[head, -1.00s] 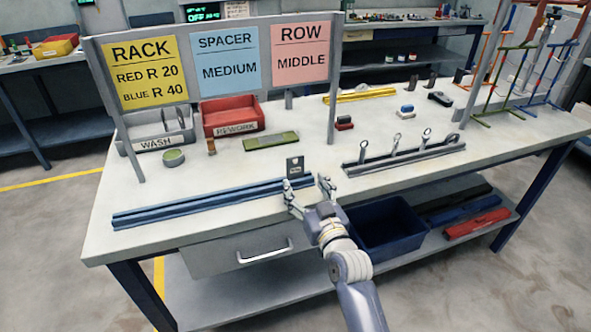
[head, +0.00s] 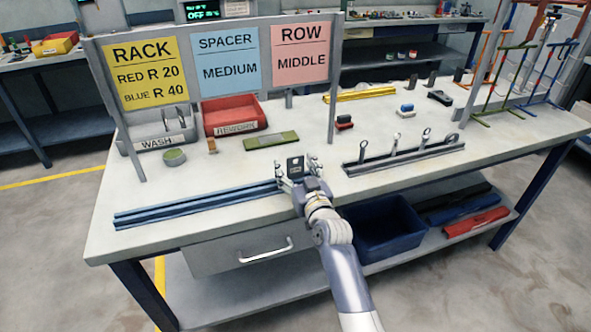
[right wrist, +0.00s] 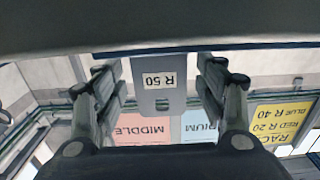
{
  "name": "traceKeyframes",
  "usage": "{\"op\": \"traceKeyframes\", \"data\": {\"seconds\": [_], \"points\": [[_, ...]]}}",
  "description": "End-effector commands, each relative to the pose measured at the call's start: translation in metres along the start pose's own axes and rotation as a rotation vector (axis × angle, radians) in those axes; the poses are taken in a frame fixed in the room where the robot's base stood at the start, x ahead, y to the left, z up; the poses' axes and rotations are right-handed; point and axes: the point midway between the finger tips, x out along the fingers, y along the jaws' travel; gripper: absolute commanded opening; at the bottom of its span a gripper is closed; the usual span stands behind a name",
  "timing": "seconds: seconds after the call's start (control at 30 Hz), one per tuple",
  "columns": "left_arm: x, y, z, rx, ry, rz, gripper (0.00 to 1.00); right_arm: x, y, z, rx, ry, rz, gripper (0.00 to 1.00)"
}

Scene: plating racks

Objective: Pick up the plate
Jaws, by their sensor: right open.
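The plate (head: 297,165) is a small grey upright piece at the right end of the blue rail (head: 195,202). In the right wrist view the plate (right wrist: 164,92) shows upside down, with an "R 50" label and a slot. My right gripper (head: 296,172) is open at the plate. In the right wrist view its two fingers (right wrist: 158,88) stand either side of the plate, with a visible gap on each side. The plate's foot is hidden behind the gripper in the head view. My left gripper is not in view.
A grey rack with several ringed pieces (head: 405,156) lies to the right. A sign board (head: 215,60), the wash tray (head: 160,135), the red rework bin (head: 232,113) and a green block (head: 271,140) stand behind. A blue crate (head: 385,235) sits on the lower shelf.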

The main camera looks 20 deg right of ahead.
Motion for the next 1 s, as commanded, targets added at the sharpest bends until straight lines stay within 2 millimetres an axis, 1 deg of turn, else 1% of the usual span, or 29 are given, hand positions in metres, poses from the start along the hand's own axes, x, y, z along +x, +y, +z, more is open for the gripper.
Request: {"op": "traceKeyframes", "data": {"seconds": [0.07, 0.17, 0.2, 0.27, 0.3, 0.6, 0.73, 0.87, 0.97, 1.0], "points": [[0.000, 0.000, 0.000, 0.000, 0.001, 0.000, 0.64, 0.000, 0.000, 0.000, 0.000, 0.000, 0.000, 0.65], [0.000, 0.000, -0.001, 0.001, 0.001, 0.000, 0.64, 0.000, 0.000, 0.000, 0.000, 0.000, 0.000, 0.45], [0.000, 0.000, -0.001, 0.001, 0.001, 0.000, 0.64, 0.000, 0.000, 0.000, 0.000, 0.000, 0.000, 0.36], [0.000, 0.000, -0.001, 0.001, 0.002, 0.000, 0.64, 0.000, 0.000, 0.000, 0.000, 0.000, 0.000, 0.22], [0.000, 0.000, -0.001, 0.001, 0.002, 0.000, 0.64, 0.000, 0.000, 0.000, 0.000, 0.000, 0.000, 0.13], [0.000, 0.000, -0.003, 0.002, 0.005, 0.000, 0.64, 0.000, 0.000, -0.001, 0.000, 0.002, 0.000, 0.12], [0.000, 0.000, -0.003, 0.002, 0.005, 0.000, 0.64, 0.000, 0.000, -0.006, 0.000, 0.003, 0.000, 0.12], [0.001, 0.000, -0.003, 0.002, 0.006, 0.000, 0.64, 0.000, 0.000, -0.019, 0.001, 0.005, 0.000, 0.12], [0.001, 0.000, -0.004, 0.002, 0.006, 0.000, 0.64, 0.000, 0.000, -0.036, 0.000, 0.008, 0.000, 0.12], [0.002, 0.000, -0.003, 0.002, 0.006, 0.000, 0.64, -0.004, 0.001, -0.037, 0.001, 0.002, 0.001, 0.12]]}}
